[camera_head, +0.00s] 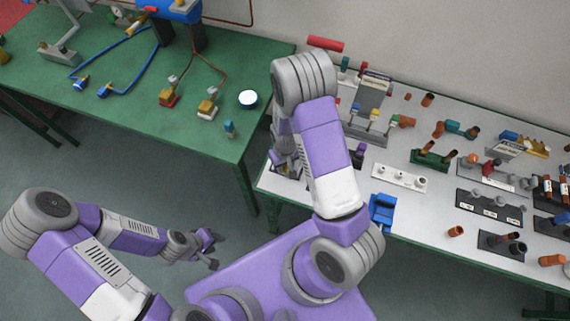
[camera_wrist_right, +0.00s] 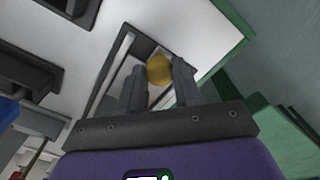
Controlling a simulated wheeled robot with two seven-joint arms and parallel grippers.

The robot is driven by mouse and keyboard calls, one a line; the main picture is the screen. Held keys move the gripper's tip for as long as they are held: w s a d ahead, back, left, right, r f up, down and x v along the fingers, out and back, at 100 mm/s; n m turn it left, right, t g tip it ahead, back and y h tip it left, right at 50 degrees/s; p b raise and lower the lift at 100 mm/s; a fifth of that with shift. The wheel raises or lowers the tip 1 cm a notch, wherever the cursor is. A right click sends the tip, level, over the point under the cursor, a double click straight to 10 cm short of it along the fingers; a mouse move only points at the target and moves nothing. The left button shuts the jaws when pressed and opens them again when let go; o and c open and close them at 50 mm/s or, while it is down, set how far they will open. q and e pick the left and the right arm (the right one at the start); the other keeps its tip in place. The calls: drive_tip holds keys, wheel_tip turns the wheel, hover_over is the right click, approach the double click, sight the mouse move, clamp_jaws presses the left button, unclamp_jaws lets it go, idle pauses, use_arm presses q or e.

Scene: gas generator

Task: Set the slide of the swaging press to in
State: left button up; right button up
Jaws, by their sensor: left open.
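A round yellow-brass knob (camera_wrist_right: 160,68) shows between the fingertips of my right gripper (camera_wrist_right: 158,82) in the right wrist view. The knob sits over a dark-edged base with a pale rail (camera_wrist_right: 118,62), which looks like the swaging press and its slide. The fingers stand apart on either side of the knob; whether they press on it I cannot tell. In the head view my right gripper (camera_head: 290,166) is over the left front corner of the right bench, with the press mostly hidden below it. My left gripper (camera_head: 216,250) is open and empty over the floor.
The right bench (camera_head: 345,211) holds a white strip with posts (camera_head: 400,178), a blue block (camera_head: 382,210), a green stand (camera_head: 433,156) and several dark fixtures. A green bench (camera_head: 130,112) stands at the left with hoses and fittings.

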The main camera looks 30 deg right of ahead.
clamp_jaws()
drive_tip(key=w+d+b, duration=0.1)
drive_tip(key=w+d, duration=0.3)
drive_tip(key=d, duration=0.1)
drive_tip(key=shift+w+d+b, duration=0.15)
drive_tip(key=shift+w+b, duration=0.1)
drive_tip(key=shift+b, duration=0.15)
drive_tip(key=o, duration=0.7)
unclamp_jaws()
drive_tip(key=shift+o, duration=0.2)
drive_tip(key=shift+r+p, duration=0.45)
drive_tip(key=shift+r, duration=3.35)
